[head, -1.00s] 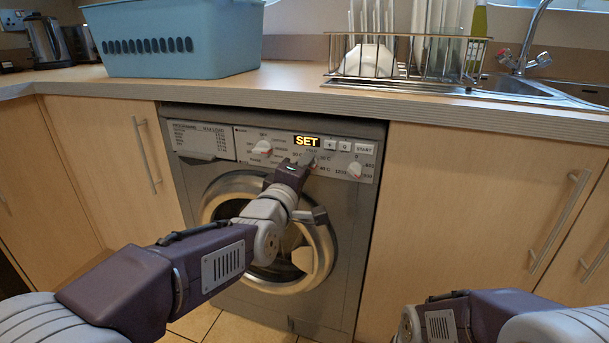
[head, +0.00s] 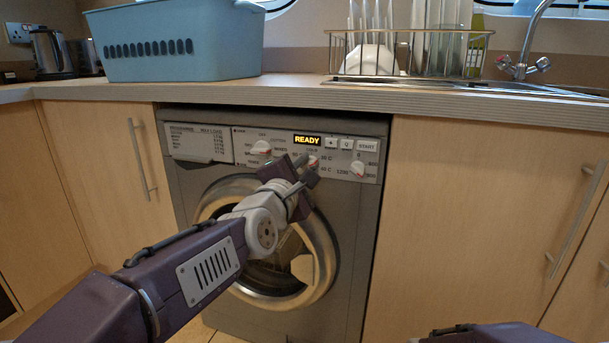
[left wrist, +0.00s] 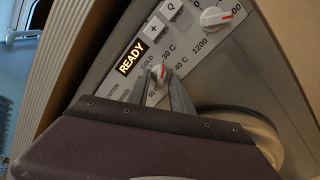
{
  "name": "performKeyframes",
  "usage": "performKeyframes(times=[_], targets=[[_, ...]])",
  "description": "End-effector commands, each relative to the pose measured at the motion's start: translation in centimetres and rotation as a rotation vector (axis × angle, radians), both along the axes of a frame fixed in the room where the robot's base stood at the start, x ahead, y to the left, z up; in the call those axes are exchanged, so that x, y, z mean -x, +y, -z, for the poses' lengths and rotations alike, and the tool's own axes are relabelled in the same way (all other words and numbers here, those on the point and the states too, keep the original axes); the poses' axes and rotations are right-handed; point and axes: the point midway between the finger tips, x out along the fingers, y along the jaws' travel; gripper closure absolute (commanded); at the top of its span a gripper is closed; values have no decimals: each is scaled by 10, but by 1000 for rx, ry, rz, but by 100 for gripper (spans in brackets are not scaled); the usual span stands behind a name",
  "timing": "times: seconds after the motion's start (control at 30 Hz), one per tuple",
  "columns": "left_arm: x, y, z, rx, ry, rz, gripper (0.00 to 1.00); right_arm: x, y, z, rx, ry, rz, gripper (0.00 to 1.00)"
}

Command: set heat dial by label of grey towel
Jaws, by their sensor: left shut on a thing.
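The heat dial (head: 313,161) is the small middle knob on the washing machine's panel, under the lit display. In the left wrist view the heat dial (left wrist: 158,73) is pale with a red mark, ringed by labels such as COLD, 30 C and 40 C. My left gripper (head: 306,167) is at the dial, its fingers shut on it from both sides. The left wrist view shows the two fingers (left wrist: 160,84) flanking the knob. Which label the mark points to is hard to tell. I see no grey towel or towel label that I can make out. My right gripper is out of view.
The display (head: 307,139) reads READY. The programme dial (head: 261,147) sits to the left and the spin dial (head: 357,168) to the right. The round door (head: 322,255) is below. A blue basket (head: 180,45) and dish rack (head: 400,60) stand on the worktop.

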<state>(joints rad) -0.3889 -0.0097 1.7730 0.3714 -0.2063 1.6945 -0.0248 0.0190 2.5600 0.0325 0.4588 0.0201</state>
Motion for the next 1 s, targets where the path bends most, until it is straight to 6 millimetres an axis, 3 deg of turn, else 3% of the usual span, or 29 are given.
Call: performKeyframes(times=[0.6,0.63,0.7,1.0], targets=[[0,-1,2,33,15,1,100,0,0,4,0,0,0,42],[0,-1,2,33,15,1,68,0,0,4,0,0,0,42],[0,-1,2,33,15,1,53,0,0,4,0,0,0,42],[1,0,0,34,12,0,53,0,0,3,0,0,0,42]])
